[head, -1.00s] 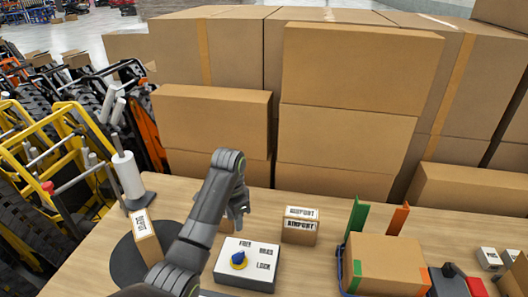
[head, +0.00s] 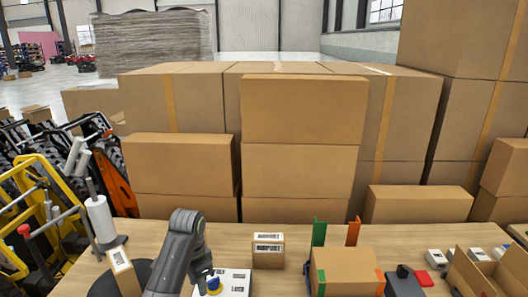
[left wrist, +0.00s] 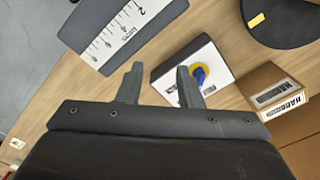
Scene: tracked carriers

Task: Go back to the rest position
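My left gripper (head: 207,272) hangs over the table beside the small labelled box, above the white panel (head: 236,281) with its blue and yellow knob (head: 214,285). In the left wrist view my left gripper (left wrist: 160,86) has its two fingers spread apart, with nothing between them. The white panel (left wrist: 163,86) and knob (left wrist: 199,75) lie below, beyond the fingertips. The knob appears close to one finger, but a gap in height cannot be judged. My right gripper is in neither view.
A labelled small box (head: 268,257) and a brown carton (head: 345,268) with green and orange uprights stand on the table (head: 400,236). A roll on a stand (head: 101,220) is at left. Stacked cartons (head: 300,175) block the back. A scale plate (left wrist: 112,38) shows in the wrist view.

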